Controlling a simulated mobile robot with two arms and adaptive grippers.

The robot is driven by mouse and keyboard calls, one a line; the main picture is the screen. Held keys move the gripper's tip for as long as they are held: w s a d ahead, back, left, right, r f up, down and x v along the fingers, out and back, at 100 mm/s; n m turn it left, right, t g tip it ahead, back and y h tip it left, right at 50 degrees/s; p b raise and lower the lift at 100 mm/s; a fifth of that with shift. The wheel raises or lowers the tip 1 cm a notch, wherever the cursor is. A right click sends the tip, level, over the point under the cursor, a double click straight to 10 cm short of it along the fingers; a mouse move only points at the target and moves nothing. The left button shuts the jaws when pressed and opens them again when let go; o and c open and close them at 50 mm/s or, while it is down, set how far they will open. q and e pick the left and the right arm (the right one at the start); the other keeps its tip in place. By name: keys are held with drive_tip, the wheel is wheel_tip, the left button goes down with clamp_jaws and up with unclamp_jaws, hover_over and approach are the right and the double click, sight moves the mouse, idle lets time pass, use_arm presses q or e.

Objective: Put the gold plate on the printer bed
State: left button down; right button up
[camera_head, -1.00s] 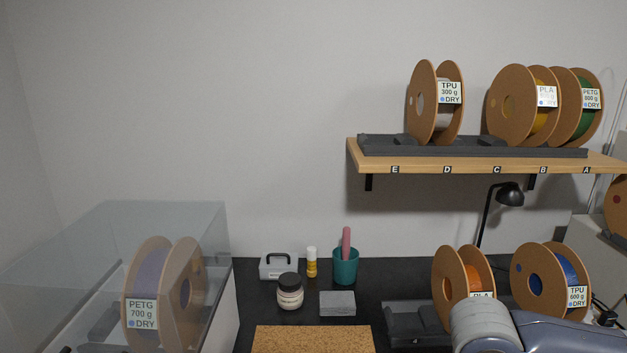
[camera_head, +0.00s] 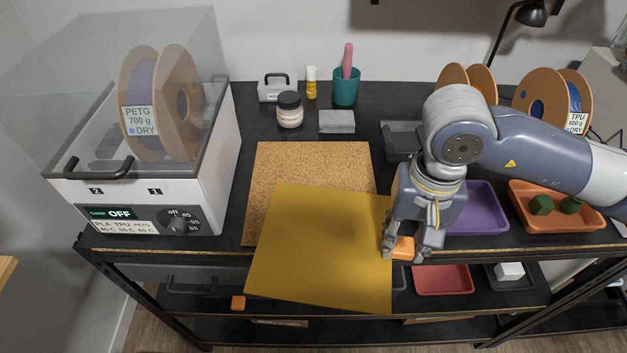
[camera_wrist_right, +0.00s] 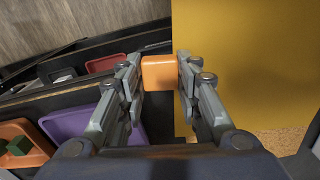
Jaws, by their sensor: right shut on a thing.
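The gold plate (camera_head: 325,245) is a large flat sheet in the middle of the head view, over the cork mat and reaching past the bench's front edge. My right gripper (camera_head: 403,250) is shut on an orange tab at the plate's right edge. In the right wrist view the orange tab (camera_wrist_right: 157,71) sits between both fingers, with the gold plate (camera_wrist_right: 235,65) beside it. I see no printer bed. My left gripper is not in view.
The cork mat (camera_head: 300,160) lies on the black bench. A filament dryer (camera_head: 160,195) stands left. A jar (camera_head: 290,112), a grey block (camera_head: 337,121) and a teal cup (camera_head: 346,92) stand behind. Purple (camera_head: 480,205) and orange (camera_head: 560,222) trays are at right.

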sight(370, 256)
drive_tip(key=a+m+b, duration=0.1)
drive_tip(key=a, duration=0.1)
drive_tip(key=s+a+m+b, duration=0.1)
drive_tip(key=a, duration=0.1)
drive_tip(key=shift+s+a+r, duration=0.15)
drive_tip(key=shift+a, duration=0.2)
drive_tip(key=shift+s+a+r+m, duration=0.25)
drive_tip(key=shift+a+m, duration=0.05)
drive_tip(key=shift+a, duration=0.1)
drive_tip(key=shift+w+r, duration=0.1)
drive_tip(key=shift+w, duration=0.25)
drive_tip(key=w+d+p, duration=0.1)
drive_tip(key=w, duration=0.3)
drive_tip(key=w+d+f+p, duration=0.1)
drive_tip(key=w+p, duration=0.1)
drive_tip(key=w, duration=0.3)
drive_tip(key=w+d+p, duration=0.1)
drive_tip(key=w+d, duration=0.1)
drive_tip(key=w, duration=0.3)
drive_tip(key=shift+w+f, duration=0.25)
drive_tip(key=shift+f, duration=0.05)
drive_tip(key=shift+f+p, duration=1.15)
drive_tip(key=shift+f, duration=0.6)
drive_tip(key=shift+f+b, duration=0.15)
drive_tip(key=shift+b, duration=0.15)
drive_tip(key=o, duration=1.2)
